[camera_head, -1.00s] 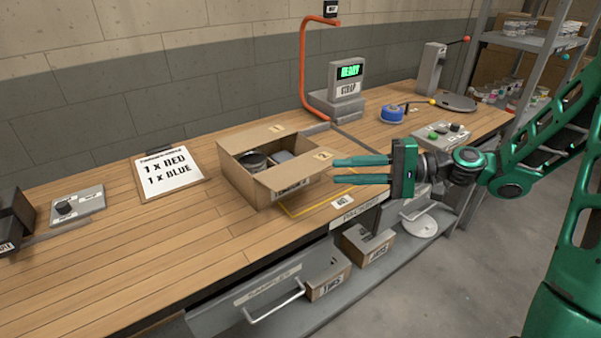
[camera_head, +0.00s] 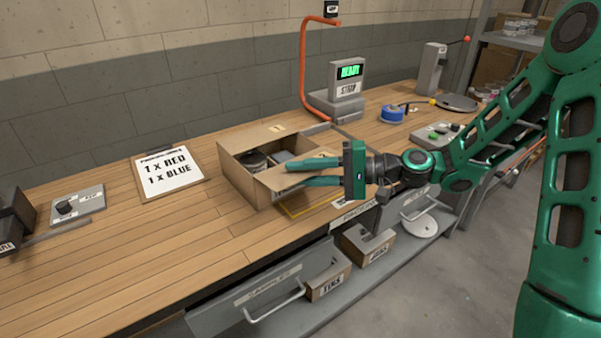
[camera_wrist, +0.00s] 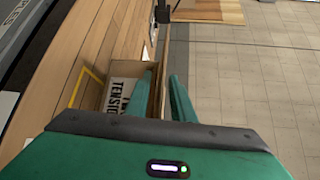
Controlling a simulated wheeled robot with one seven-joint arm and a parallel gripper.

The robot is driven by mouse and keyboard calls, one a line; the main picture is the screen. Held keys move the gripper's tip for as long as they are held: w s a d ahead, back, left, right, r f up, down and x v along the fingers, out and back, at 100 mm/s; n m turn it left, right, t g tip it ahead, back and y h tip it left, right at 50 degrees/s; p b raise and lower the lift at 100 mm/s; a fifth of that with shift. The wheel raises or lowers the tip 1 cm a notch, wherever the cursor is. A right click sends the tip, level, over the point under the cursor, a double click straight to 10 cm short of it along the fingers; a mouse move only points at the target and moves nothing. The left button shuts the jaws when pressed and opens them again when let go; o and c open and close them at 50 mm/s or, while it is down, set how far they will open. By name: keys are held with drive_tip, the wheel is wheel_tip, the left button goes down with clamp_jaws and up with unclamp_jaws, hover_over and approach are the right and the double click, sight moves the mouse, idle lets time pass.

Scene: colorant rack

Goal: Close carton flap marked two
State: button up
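An open carton (camera_head: 238,180) stands on the wooden bench, with dark and grey contents inside. Its back flap (camera_head: 268,137) stands out and bears a marking. The flap marked two (camera_head: 268,181) is on the carton's front right side and is partly hidden behind my fingers. My gripper (camera_head: 284,174) is at this flap, its two fingers apart and pointing left. In the wrist view, brown cardboard (camera_wrist: 160,84) shows between the fingers of my gripper (camera_wrist: 165,78); I cannot tell whether they touch it.
An order board (camera_head: 170,172) reads 1 x RED, 1 x BLUE. A strap machine (camera_head: 345,85) with a READY screen and an orange arch (camera_head: 303,70) stand behind. A blue roll (camera_head: 392,114) lies to the right. Bins (camera_head: 328,282) sit below the bench edge.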

clamp_jaws()
idle(1.4)
